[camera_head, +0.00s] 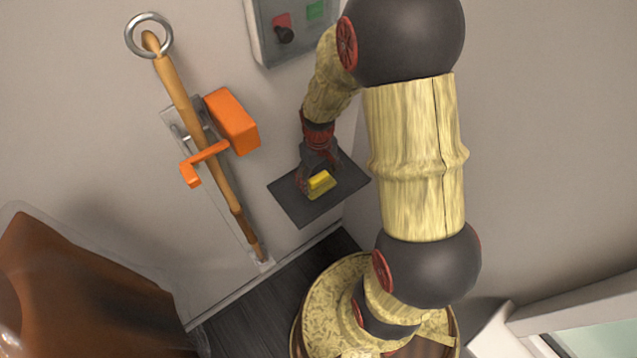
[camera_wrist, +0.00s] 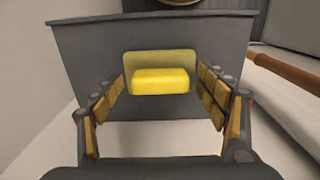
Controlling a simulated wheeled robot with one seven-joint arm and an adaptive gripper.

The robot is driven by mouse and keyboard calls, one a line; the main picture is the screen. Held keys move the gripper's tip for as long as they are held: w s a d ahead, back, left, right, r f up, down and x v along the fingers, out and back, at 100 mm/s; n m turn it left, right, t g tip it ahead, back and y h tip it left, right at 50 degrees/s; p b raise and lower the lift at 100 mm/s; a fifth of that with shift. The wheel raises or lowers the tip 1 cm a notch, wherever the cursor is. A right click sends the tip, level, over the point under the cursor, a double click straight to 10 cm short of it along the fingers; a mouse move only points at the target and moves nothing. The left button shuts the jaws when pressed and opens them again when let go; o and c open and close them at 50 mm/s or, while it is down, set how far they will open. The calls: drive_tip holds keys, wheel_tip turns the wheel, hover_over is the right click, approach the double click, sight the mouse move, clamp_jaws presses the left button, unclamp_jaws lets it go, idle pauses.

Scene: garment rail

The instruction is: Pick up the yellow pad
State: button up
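The yellow pad (camera_head: 320,182) is a small bright block at a dark grey shelf (camera_head: 292,206) on the wall. In the wrist view the pad (camera_wrist: 160,81) sits against a paler yellow backing on the dark grey panel (camera_wrist: 90,60). My gripper (camera_head: 312,186) is right at the pad in the head view. In the wrist view my gripper (camera_wrist: 161,88) has its fingers spread to the left and right of the pad, with gaps visible on both sides. Whether the fingertips reach past the pad's front face is hard to tell.
A wooden pole (camera_head: 180,95) with a metal ring (camera_head: 149,36) leans on the wall to the left, by an orange latch (camera_head: 232,120). A grey control box (camera_head: 262,40) is above. A brown rounded object (camera_head: 70,290) stands lower left.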

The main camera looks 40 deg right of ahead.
sight(319, 178)
drive_tip(key=shift+c, duration=1.2)
drive_tip(key=c, duration=0.9)
drive_tip(key=shift+r, duration=0.15)
drive_tip(key=shift+r, duration=0.2)
wheel_tip(319, 178, up, 3)
drive_tip(key=shift+s+r+p, duration=0.15)
drive_tip(key=shift+p, duration=0.5)
drive_tip(key=shift+s+a+r+p, duration=0.45)
drive_tip(key=shift+s+r, duration=1.05)
drive_tip(key=shift+s, duration=0.75)
drive_tip(key=shift+s+a+r+p, duration=0.5)
drive_tip(key=shift+s+r, duration=1.05)
drive_tip(key=shift+s, duration=0.7)
drive_tip(key=shift+s+a+r+p, duration=0.3)
drive_tip(key=shift+s+r+p, duration=0.25)
drive_tip(key=shift+s+r, duration=1.35)
drive_tip(key=shift+s+f, duration=0.35)
drive_tip(key=shift+f, duration=0.1)
